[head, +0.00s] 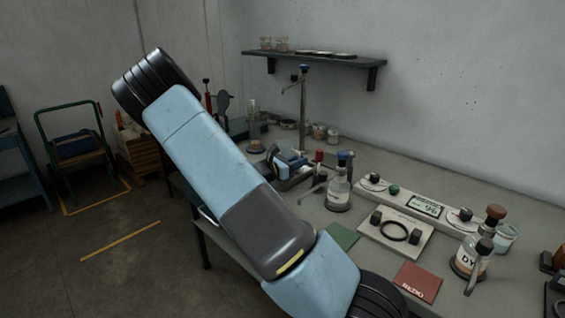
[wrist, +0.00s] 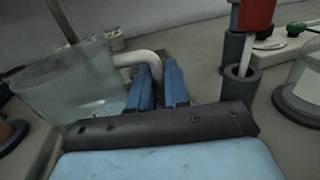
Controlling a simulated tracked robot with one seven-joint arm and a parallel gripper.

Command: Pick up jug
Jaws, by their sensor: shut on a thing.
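The jug (wrist: 75,85) is a clear, pale vessel at the left of the wrist view, with a pale curved handle (wrist: 138,57) on its right side. My gripper (wrist: 161,75) has its two blue fingers shut on this handle. The jug's base is partly hidden by the dark gripper body, so I cannot tell if it touches the bench. In the head view my gripper (head: 292,160) is over the back of the bench, and I cannot make out the jug there.
A red-topped post in a dark holder (wrist: 240,75) stands close to the right of my gripper. A flask (head: 338,195) stands on the bench (head: 330,218), near an instrument panel (head: 424,207). A tall tap (head: 303,105) rises behind, below a wall shelf (head: 315,58).

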